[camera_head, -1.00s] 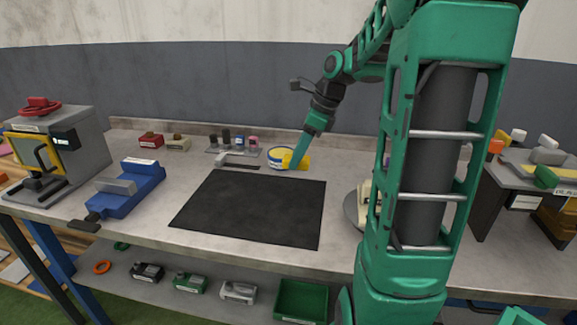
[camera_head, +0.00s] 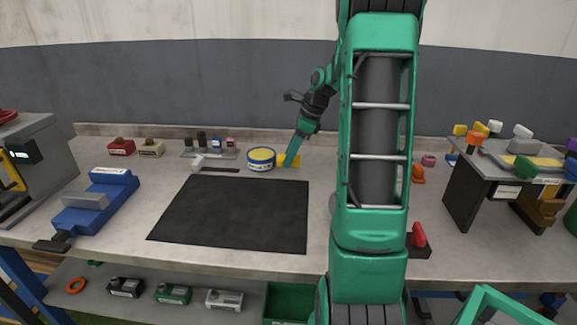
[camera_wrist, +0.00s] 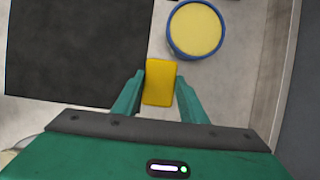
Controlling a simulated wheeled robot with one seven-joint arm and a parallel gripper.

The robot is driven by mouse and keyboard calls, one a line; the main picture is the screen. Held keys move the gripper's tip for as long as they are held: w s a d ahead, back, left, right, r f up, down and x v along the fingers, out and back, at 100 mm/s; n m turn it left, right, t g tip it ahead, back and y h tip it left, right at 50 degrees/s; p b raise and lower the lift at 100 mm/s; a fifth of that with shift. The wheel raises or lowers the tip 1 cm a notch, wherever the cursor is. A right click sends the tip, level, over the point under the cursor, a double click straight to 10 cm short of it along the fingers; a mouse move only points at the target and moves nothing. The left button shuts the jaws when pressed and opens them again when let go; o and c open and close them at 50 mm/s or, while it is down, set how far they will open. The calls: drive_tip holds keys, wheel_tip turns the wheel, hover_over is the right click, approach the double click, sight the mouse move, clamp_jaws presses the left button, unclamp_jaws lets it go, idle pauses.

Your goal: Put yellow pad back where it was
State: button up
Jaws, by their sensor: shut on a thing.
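The yellow pad (camera_wrist: 160,82) is between the two green fingers of my gripper (camera_wrist: 159,80) in the wrist view. My gripper is shut on it by its sides. In the head view the pad (camera_head: 293,161) shows just beside the fingertips of my gripper (camera_head: 289,164), partly covered by them. It is at the back of the bench, just right of a round blue tin with a yellow top (camera_head: 262,158). The tin also shows in the wrist view (camera_wrist: 195,29), close to the pad but apart from it. I cannot tell whether the pad touches the bench.
A black mat (camera_head: 232,213) lies in front of the tin. A raised stand (camera_head: 487,185) with coloured pieces is at the right. My arm hides the bench's middle right.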

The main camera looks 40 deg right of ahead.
drive_tip(key=shift+d+f, duration=0.1)
drive_tip(key=shift+f, duration=1.9)
drive_tip(key=shift+f, duration=0.1)
drive_tip(key=o, duration=0.9)
drive_tip(key=shift+o, duration=0.2)
drive_tip(key=v, duration=1.1)
drive_tip(key=s+a+r+n+h, duration=0.1)
drive_tip(key=s+a+n, duration=0.35)
drive_tip(key=a, duration=0.35)
drive_tip(key=s+a+f+n+g, duration=0.1)
drive_tip(key=s+a+f+n, duration=0.1)
drive_tip(key=s+a+n, duration=0.2)
drive_tip(key=s+a+f+n+g+h, duration=0.1)
drive_tip(key=s+a+f+n, duration=0.1)
drive_tip(key=s+a+n, duration=0.2)
drive_tip(key=s+a+f+n+g, duration=0.1)
drive_tip(key=s+a+n, duration=0.3)
drive_tip(key=s+n, duration=0.4)
drive_tip(key=shift+s+f+n+h, duration=0.2)
drive_tip(key=shift+s, duration=1.2)
drive_tip(key=shift+s+f+n+h, duration=0.15)
drive_tip(key=shift+s+f+h, duration=0.05)
drive_tip(key=shift+s, duration=1.15)
